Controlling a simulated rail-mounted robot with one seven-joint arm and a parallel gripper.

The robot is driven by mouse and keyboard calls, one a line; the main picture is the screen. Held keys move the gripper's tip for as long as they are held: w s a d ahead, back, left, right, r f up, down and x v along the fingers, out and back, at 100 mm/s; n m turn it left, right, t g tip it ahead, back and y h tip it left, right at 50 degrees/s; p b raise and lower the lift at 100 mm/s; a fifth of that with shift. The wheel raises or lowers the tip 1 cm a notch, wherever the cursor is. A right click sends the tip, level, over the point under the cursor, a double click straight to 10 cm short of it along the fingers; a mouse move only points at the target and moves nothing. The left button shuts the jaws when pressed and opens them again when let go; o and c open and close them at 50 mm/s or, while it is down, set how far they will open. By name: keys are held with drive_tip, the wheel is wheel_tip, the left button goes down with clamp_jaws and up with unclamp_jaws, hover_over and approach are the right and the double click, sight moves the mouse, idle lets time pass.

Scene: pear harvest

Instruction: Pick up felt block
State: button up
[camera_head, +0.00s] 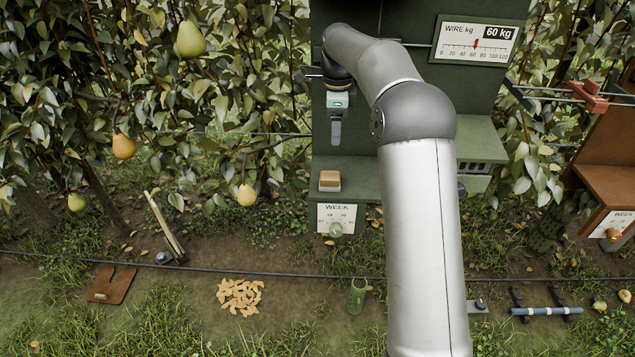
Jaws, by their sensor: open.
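The block that looks like the felt block (329,181) is small, with a tan-brown top and a paler lower part. It rests on the left part of the green stand's lower shelf (360,185). My gripper (336,142) hangs above it, fingers pointing down, slightly right of the block in the picture. The fingers overlap edge-on, so the gap between them is hidden. My gripper is open and nothing shows between the fingers. It is clear of the block.
My arm (420,230) hides the shelf's middle. A WEEK dial (336,218) with a green knob is below the block. A wire gauge (478,41) reads 60 kg. Pears (190,39) hang at left.

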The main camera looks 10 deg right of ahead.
drive_tip(key=p, duration=0.2)
hover_over(330, 175)
drive_tip(key=d, duration=0.1)
wheel_tip(330, 175, down, 11)
drive_tip(key=shift+r, duration=0.1)
drive_tip(key=shift+a+f+p, duration=0.25)
drive_tip(key=shift+f+p, duration=0.2)
drive_tip(key=shift+f, duration=1.15)
drive_tip(key=shift+a+f+p, duration=0.2)
drive_tip(key=shift+f+p, duration=0.25)
drive_tip(key=shift+f, duration=1.15)
drive_tip(key=c, duration=1.1)
drive_tip(key=shift+c, duration=0.2)
